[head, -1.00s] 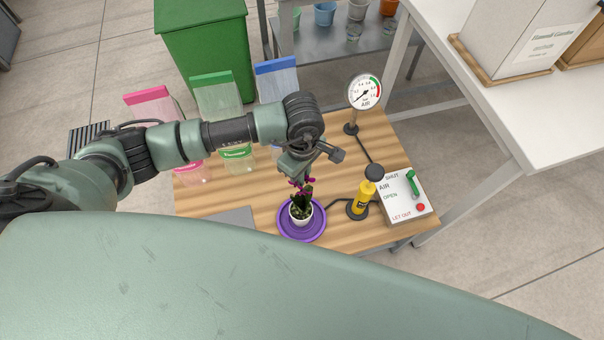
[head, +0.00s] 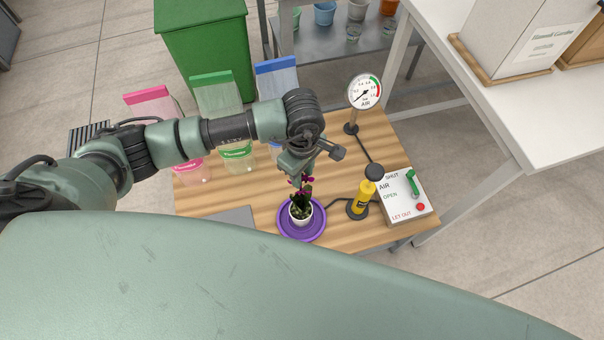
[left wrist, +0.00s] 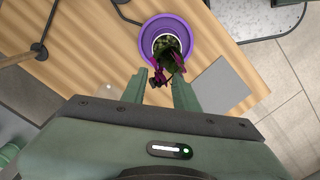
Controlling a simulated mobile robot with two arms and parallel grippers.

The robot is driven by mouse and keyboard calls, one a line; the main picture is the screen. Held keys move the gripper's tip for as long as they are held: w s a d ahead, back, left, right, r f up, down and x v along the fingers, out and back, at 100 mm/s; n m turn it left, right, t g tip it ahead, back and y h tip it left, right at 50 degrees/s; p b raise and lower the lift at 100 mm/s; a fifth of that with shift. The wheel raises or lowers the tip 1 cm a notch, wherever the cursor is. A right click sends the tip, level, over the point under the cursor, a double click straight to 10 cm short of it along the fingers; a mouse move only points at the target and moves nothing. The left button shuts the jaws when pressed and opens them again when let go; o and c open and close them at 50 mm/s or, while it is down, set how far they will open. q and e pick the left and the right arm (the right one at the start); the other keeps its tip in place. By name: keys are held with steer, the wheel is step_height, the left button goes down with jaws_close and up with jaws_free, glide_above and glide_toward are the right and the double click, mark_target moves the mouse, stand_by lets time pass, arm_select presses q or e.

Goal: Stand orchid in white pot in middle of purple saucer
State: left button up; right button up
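The orchid in the white pot (head: 301,213) has dark green leaves and purple flowers. It stands upright on the purple saucer (head: 302,237), at about its middle in both views. In the left wrist view the pot (left wrist: 158,43) is ringed by the saucer (left wrist: 144,38). My left gripper (head: 297,174) is above the plant, near the flowers. In the left wrist view its two fingers (left wrist: 160,84) are apart, with the flowers in line with the gap and no grip on the pot. My right gripper is not in view.
A yellow cylinder (head: 362,200) and a white air panel (head: 405,196) stand right of the saucer. A gauge (head: 365,92) stands behind. Clear bins with pink, green and blue tops line the table's back left. A grey plate (head: 234,217) lies left of the saucer.

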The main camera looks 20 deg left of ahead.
arm_select(q)
step_height(320, 180, up, 11)
stand_by(0.3)
steer(key=shift+a+f, duration=0.1)
